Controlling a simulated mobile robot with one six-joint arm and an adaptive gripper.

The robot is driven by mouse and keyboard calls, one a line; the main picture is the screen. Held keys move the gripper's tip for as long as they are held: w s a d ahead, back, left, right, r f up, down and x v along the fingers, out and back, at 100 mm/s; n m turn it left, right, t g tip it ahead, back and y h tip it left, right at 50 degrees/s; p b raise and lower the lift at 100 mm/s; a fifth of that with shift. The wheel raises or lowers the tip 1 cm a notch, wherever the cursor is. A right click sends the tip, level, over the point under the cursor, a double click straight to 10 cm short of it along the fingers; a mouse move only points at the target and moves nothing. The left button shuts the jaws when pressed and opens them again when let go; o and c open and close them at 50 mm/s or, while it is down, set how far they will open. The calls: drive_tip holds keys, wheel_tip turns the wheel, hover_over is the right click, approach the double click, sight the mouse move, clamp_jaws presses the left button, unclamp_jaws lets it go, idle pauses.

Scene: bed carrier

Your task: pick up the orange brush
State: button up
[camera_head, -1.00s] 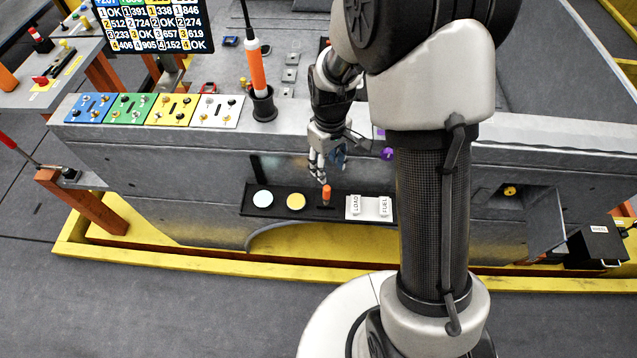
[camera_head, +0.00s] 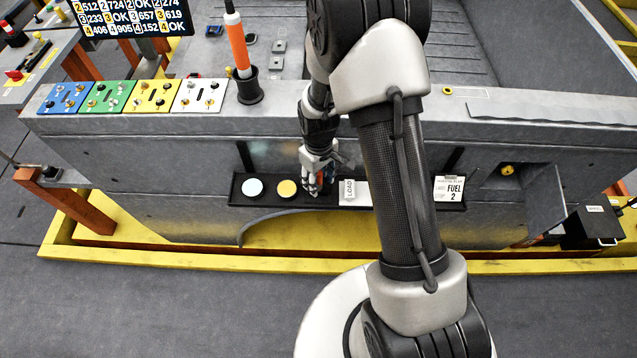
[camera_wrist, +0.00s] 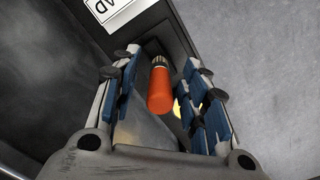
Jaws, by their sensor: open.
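The orange brush (camera_wrist: 160,92), a short orange handle with a dark ribbed collar, stands on the black shelf (camera_head: 264,204) on the grey wall. In the head view my gripper covers most of it. My gripper (camera_head: 317,180) is low at the shelf, pointing down. In the wrist view my gripper (camera_wrist: 160,72) is open, with a blue-padded finger on each side of the brush. Gaps show between the handle and both fingers, so it is not gripped.
A LOAD card (camera_head: 349,191) is close on the right, a FUEL card (camera_head: 449,189) farther right. A black cup (camera_head: 249,88) holds a tall orange-and-white stick (camera_head: 238,48).

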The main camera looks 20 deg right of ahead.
drive_tip(key=shift+f, duration=0.3)
drive_tip(key=shift+r, duration=0.1)
clamp_jaws()
drive_tip(key=shift+r, duration=0.1)
wheel_tip(320, 180, up, 20)
drive_tip(key=p, duration=0.5)
drive_tip(key=shift+p, duration=0.3)
